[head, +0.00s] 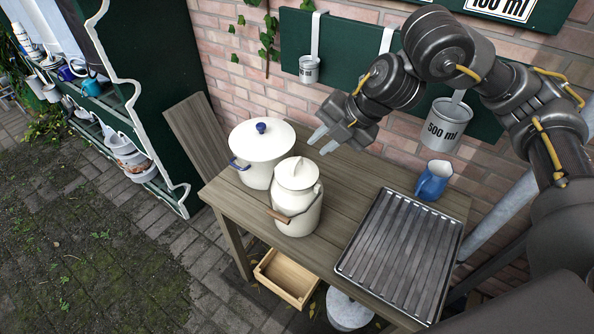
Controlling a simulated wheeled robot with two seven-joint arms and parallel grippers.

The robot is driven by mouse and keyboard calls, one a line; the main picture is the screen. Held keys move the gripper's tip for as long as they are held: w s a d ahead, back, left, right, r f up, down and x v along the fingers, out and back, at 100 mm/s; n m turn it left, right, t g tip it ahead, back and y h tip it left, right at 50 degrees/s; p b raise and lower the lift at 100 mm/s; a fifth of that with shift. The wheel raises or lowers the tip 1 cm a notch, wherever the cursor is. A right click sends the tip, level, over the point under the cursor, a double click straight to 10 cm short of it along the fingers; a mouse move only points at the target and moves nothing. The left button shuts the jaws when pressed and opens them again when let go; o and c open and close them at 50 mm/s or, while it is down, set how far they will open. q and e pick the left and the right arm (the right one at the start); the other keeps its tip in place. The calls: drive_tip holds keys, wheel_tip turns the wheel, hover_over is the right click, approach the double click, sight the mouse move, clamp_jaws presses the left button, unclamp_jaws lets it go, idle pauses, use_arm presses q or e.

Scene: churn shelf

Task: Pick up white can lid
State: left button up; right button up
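A white milk can (298,211) stands upright on the wooden table, with a wooden grip on its wire handle. Its white lid (296,173) sits on top of the can, with a raised handle in the middle. My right gripper (322,140) is above the table, up and to the right of the lid and apart from it. Its two light fingertips are spread and point left, with nothing between them. My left gripper is not in view.
A white pot (262,152) with a blue knob stands beside the can at the back left. A ridged metal tray (402,255) and a blue jug (433,180) are to the right. A brick wall with hanging measuring cups (309,70) is behind.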

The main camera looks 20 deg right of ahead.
sight(298, 160)
drive_tip(key=x, duration=0.3)
drive_tip(key=shift+w+a+f, duration=0.1)
drive_tip(key=shift+w+f, duration=0.05)
drive_tip(key=shift+f, duration=0.05)
drive_tip(key=shift+a+f+p, duration=0.2)
drive_tip(key=shift+f+p, duration=0.05)
drive_tip(key=shift+p, duration=0.05)
drive_tip(key=p+x, duration=0.1)
drive_tip(key=x, duration=0.2)
drive_tip(key=shift+w+a+f, duration=0.2)
drive_tip(key=shift+a, duration=0.05)
drive_tip(key=shift+w+a+f, duration=0.15)
drive_tip(key=shift+f, duration=0.25)
clamp_jaws()
